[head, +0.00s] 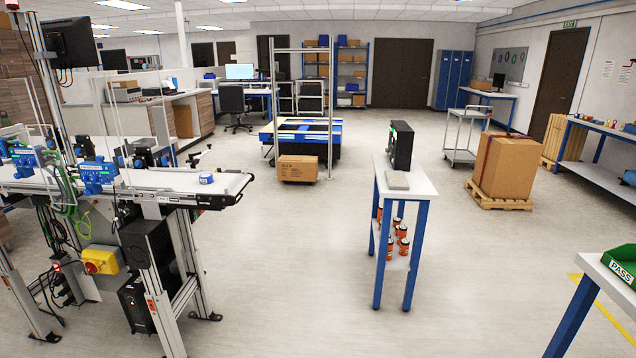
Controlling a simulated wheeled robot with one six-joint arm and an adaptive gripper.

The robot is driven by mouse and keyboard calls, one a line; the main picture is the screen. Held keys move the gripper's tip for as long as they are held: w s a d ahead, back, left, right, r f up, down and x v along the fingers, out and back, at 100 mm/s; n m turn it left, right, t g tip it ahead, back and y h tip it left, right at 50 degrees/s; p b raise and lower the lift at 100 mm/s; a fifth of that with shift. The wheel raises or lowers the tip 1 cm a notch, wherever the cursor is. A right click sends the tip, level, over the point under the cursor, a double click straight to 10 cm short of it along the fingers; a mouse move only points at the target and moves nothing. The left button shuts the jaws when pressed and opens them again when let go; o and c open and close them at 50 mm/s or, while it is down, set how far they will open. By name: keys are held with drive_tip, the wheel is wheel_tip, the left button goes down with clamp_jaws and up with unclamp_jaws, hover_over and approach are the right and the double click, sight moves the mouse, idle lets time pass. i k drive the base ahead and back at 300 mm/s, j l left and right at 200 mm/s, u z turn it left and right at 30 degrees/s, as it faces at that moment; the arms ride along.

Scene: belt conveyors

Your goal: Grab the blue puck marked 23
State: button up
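A small blue puck (206,178) with a pale band rests on the belt conveyor (218,190) at the left, close to the belt's right end. Its marking is too small to read, so I cannot tell whether it says 23. Nothing touches the puck, and its top and front side are visible. My gripper and arm do not show in the head view.
Sensors and blue devices (96,172) line the conveyor's left part, with a monitor (68,42) above. A narrow table (408,182) with blue legs stands mid-right, and a green PASS tray (621,268) sits at the right edge. The floor between is clear.

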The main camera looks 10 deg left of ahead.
sight(205, 178)
drive_tip(key=i+j, duration=0.2)
drive_tip(key=i, duration=0.3)
drive_tip(key=i+j, duration=0.25)
drive_tip(key=i, duration=0.2)
drive_tip(key=i+j+u, duration=0.2)
drive_tip(key=j, duration=0.2)
drive_tip(key=j+u, duration=0.15)
drive_tip(key=j, duration=0.2)
drive_tip(key=i+j+u, duration=0.2)
drive_tip(key=j, duration=0.9)
drive_tip(key=i+l+u, duration=0.15)
drive_tip(key=l, duration=0.25)
